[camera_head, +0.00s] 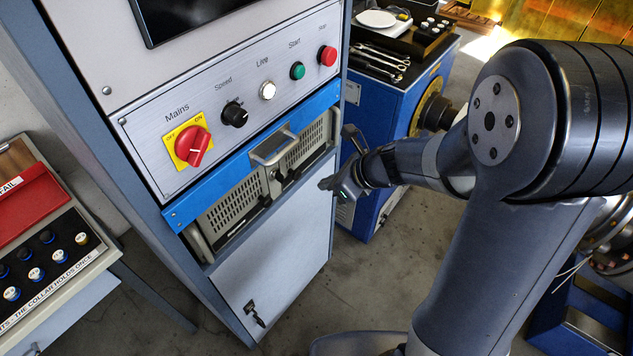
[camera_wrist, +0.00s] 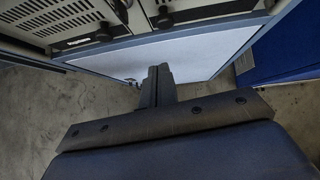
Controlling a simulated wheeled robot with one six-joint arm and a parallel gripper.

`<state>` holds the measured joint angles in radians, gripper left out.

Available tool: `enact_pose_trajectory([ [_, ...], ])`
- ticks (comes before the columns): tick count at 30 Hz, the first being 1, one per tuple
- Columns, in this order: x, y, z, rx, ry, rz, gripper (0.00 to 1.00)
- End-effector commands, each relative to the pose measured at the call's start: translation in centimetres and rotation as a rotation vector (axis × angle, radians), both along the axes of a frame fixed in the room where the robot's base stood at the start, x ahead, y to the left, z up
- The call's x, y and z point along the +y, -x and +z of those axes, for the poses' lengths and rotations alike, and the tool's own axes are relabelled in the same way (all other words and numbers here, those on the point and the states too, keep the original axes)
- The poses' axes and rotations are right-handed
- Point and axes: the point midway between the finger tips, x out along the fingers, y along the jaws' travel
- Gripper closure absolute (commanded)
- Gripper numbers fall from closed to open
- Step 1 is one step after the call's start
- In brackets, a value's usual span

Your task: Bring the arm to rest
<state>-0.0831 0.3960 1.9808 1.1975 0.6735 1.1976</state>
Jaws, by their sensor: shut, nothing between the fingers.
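My gripper (camera_head: 328,184) is in front of the control cabinet, near the right edge of its blue-framed grille section. My arm comes in from the right of the head view and bends down to it. In the wrist view the fingers of my gripper (camera_wrist: 158,72) are together, with nothing between them. The grey cabinet door (camera_wrist: 200,52) lies beyond the fingertips. I cannot tell exactly how far the fingers are from the cabinet.
The control cabinet carries a red mains switch (camera_head: 194,148), a speed knob (camera_head: 235,114) and buttons. A blue machine (camera_head: 378,130) with tools on top stands behind my gripper. A tray of capped pieces (camera_head: 45,262) stands at left. Bare floor (camera_head: 330,290) shows below.

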Motion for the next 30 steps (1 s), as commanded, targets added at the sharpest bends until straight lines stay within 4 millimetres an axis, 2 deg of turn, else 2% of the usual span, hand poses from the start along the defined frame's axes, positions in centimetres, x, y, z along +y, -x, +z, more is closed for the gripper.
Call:
enact_pose_trajectory([
  [1,-0.6,0.4,1.0,-0.005,0.0,-0.003,1.0],
  [6,-2.1,1.5,2.8,-0.003,0.0,-0.003,1.0],
  [12,-2.9,2.2,3.8,-0.001,0.001,-0.001,1.0],
  [25,-2.9,2.3,3.8,0.0,0.001,0.0,1.0],
  [30,-2.2,1.8,2.8,0.003,0.001,0.001,1.0],
])
